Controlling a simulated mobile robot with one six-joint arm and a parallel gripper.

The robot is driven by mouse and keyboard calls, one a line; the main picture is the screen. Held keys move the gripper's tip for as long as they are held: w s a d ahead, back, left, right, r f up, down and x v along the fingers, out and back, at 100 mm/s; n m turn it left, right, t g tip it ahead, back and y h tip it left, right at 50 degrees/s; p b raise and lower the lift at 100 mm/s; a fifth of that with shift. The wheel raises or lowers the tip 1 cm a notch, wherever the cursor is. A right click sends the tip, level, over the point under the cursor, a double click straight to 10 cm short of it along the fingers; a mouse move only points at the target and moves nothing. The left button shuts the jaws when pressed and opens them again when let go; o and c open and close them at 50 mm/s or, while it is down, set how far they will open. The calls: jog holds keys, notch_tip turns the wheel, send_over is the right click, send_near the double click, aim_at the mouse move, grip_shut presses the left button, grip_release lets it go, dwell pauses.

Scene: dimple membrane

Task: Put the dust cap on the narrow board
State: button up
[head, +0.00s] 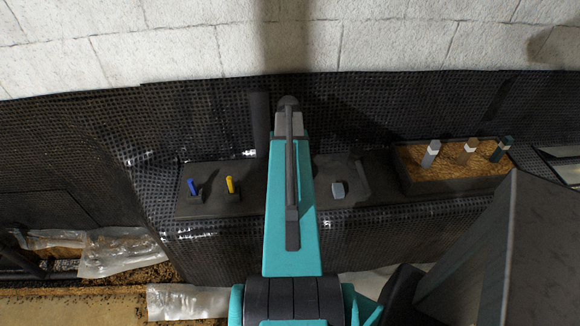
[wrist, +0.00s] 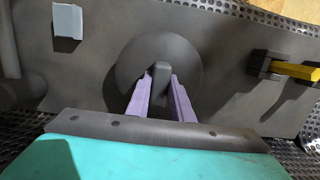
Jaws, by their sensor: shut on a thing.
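The dust cap (wrist: 158,48) looks like a round dark grey disc with a small upright knob (wrist: 161,74) at its middle. My gripper (wrist: 160,82) has its two purple fingers closed on that knob, one on each side. The disc is over a dark grey board (wrist: 225,40); I cannot tell whether it touches it. In the head view this board (head: 250,204) is a long flat slab against the wall, and it may be the narrow board. My arm hides the gripper and the cap in the head view.
On the slab stand a blue handle (head: 192,187), a yellow handle (head: 230,185) and a pale grey block (head: 338,190). To the right is a fibre-filled box (head: 450,184) with three posts. Black dimpled membrane (head: 60,140) surrounds the slab. Plastic sheeting (head: 120,250) lies lower left.

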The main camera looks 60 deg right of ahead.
jog(key=shift+f, duration=0.1)
jog(key=o, duration=0.9)
jog(key=shift+o, duration=0.2)
jog(key=shift+r, duration=0.2)
notch_tip(320, 180, up, 12)
jog(key=d+b, duration=0.1)
jog(key=b, duration=0.1)
jog(key=shift+w+d, duration=0.15)
jog(key=shift+w, duration=0.25)
jog(key=shift+f, duration=0.15)
dwell(0.3)
